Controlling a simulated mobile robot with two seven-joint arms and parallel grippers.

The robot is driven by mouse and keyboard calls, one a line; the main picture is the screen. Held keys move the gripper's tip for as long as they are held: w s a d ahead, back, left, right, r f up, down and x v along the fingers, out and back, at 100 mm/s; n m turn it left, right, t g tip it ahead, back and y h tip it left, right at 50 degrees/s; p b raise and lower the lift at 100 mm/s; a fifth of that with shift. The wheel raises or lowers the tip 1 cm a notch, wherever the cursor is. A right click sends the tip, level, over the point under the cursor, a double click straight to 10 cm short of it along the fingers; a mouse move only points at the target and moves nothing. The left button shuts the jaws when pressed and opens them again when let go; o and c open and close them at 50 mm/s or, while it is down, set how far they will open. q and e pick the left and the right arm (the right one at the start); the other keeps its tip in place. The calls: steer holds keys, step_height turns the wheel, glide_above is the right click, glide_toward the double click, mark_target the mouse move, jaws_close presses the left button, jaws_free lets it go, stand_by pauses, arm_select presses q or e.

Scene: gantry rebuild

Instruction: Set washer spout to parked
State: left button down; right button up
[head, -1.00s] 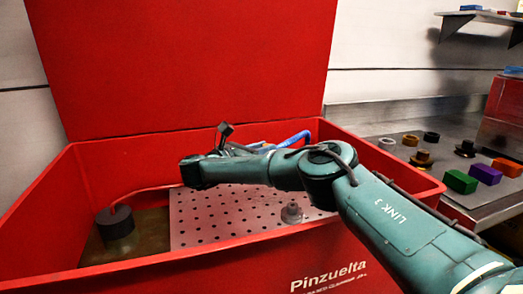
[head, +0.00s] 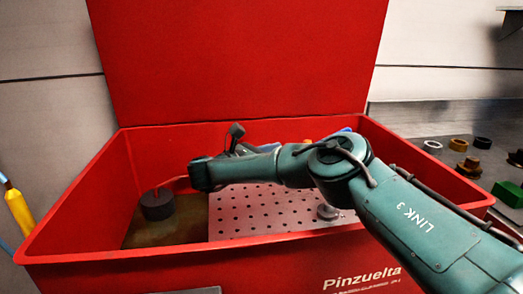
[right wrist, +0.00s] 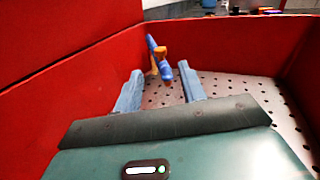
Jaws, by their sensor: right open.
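The washer is an open red basin (head: 70,215) with a raised red lid. In the right wrist view, a slim blue spout (right wrist: 165,71) with an orange part (right wrist: 157,62) stands ahead over the perforated tray. In the head view only a blue bit of it (head: 343,130) and an orange bit show above my arm. My right gripper (right wrist: 160,72) is open, its two blue-grey fingers on either side of the line to the spout, which appears beyond the tips. Contact cannot be told. In the head view my forearm mostly hides this gripper (head: 264,148). My left gripper is not in view.
A dark cylinder (head: 157,205) with a thin reddish tube stands at the basin's left. A perforated metal tray (head: 265,213) with a small grey knob (head: 327,211) covers the right. A metal bench (head: 420,142) with rings and blocks lies beyond the right wall.

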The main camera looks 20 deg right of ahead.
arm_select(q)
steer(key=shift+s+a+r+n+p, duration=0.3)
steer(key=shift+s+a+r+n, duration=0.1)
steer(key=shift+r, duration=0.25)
arm_select(e)
steer(key=v, duration=0.5)
steer(key=shift+a, duration=0.15)
